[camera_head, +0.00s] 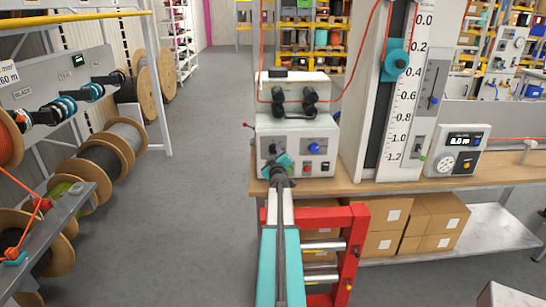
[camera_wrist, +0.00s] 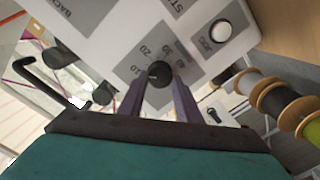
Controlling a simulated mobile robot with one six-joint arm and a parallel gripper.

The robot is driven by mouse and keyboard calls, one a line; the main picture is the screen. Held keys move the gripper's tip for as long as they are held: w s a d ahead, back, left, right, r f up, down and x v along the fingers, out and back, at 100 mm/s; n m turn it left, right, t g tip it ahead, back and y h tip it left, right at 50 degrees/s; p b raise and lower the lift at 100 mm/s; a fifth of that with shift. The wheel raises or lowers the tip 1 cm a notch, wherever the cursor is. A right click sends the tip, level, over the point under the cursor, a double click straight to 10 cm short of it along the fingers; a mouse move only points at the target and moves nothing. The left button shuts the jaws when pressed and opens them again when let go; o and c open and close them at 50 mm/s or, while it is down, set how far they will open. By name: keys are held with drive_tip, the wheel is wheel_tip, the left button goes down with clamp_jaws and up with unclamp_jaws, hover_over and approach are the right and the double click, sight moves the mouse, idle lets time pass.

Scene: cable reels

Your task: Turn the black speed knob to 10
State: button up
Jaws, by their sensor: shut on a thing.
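The black speed knob (camera_wrist: 159,74) sits on a grey dial plate of the white machine box (camera_head: 320,130). Numbers 10, 20, 30 and 40 are printed around it in the wrist view. My gripper (camera_wrist: 159,83) has its two dark purple fingers on either side of the knob, shut on it. A small pale mark shows on the knob, but I cannot tell surely which number it points to. In the head view my gripper (camera_head: 281,168) reaches the lower left of the box front and hides the knob.
A white round button (camera_wrist: 220,31) is beside the dial, and a blue knob (camera_head: 314,148) is on the box front. A black bent handle (camera_wrist: 45,78) is at left in the wrist view. A red frame (camera_head: 350,235) stands below the bench, near my arm.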

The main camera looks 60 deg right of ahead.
drive_tip(key=shift+s+d+r, duration=0.1)
drive_tip(key=shift+d+r, duration=0.05)
drive_tip(key=shift+d, duration=0.05)
drive_tip(key=o, duration=1.1)
drive_tip(key=shift+a+f, duration=0.2)
drive_tip(key=shift+b+v, duration=0.55)
drive_tip(key=shift+v, duration=6.25)
